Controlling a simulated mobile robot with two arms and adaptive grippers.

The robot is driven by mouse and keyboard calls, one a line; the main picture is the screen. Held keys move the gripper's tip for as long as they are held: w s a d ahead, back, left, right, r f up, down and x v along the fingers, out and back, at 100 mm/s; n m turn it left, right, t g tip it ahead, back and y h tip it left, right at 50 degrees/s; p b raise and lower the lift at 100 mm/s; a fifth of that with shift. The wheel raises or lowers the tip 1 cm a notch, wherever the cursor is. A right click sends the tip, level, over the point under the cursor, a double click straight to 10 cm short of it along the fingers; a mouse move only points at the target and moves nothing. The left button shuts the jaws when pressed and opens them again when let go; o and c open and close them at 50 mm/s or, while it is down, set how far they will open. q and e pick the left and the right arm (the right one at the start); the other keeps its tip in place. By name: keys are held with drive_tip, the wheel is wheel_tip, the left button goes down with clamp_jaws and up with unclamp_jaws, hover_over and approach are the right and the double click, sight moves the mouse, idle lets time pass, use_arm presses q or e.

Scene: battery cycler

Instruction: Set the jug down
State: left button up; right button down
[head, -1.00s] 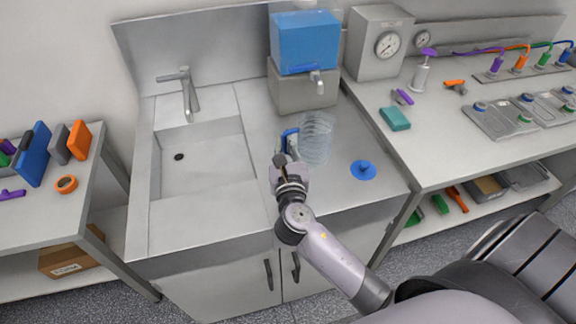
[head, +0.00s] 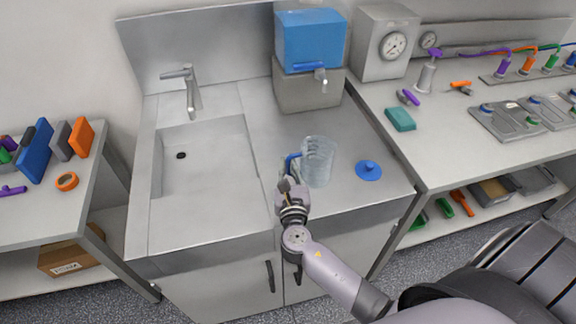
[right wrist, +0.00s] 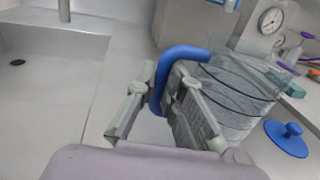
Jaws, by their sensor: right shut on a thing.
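The clear jug (head: 319,161) with a blue handle (head: 291,163) is at the steel counter right of the sink, below the water dispenser. It looks upright; I cannot tell for sure whether its base touches the counter. My right gripper (head: 287,184) is shut on the handle, at the jug's left side. In the right wrist view the jug (right wrist: 232,95) and the blue handle (right wrist: 172,75) show, with the handle between the fingers (right wrist: 160,105). A blue lid with a knob (head: 368,171) lies on the counter to the right of the jug. My left gripper is out of view.
The blue dispenser tank (head: 308,40) with its tap stands behind the jug. The sink basin (head: 205,165) is to the left. Bare steel counter (head: 255,110) lies around the jug. A bench (head: 440,160) with a gauge box (head: 385,42) and tools adjoins on the right.

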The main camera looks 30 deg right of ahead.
drive_tip(key=c, duration=1.7)
unclamp_jaws()
drive_tip(key=shift+f, duration=0.1)
drive_tip(key=b+v, duration=0.2)
drive_tip(key=v, duration=0.9)
drive_tip(key=shift+s, duration=0.15)
drive_tip(key=shift+s+a+r, duration=0.15)
drive_tip(key=shift+s+r, duration=0.1)
drive_tip(key=shift+s, duration=0.1)
